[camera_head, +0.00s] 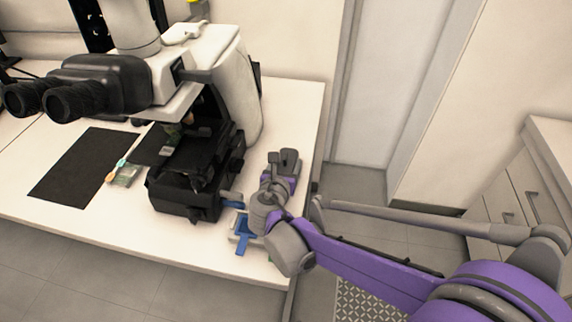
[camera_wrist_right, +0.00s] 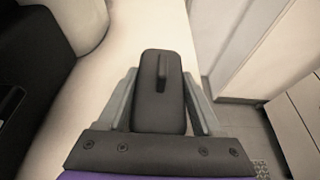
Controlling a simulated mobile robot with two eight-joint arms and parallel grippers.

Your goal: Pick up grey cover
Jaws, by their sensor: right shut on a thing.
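The grey cover (camera_wrist_right: 160,80) is a dark grey rounded block with a raised ridge on top. It sits between the two grey fingers of my right gripper (camera_wrist_right: 162,98) in the right wrist view, and the gripper is shut on it. In the head view the cover (camera_head: 289,158) shows at the far end of my right gripper (camera_head: 281,172), over the right part of the white table (camera_head: 290,103). I cannot tell whether the cover touches the table. My left gripper is in neither view.
A microscope (camera_head: 215,80) with a black stage (camera_head: 190,185) stands left of my right gripper. A blue-and-light item (camera_head: 243,238) lies by my right wrist, partly hidden. A black mat (camera_head: 85,167) and small coloured items (camera_head: 122,174) lie further left. Drawers (camera_head: 515,195) stand at the right.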

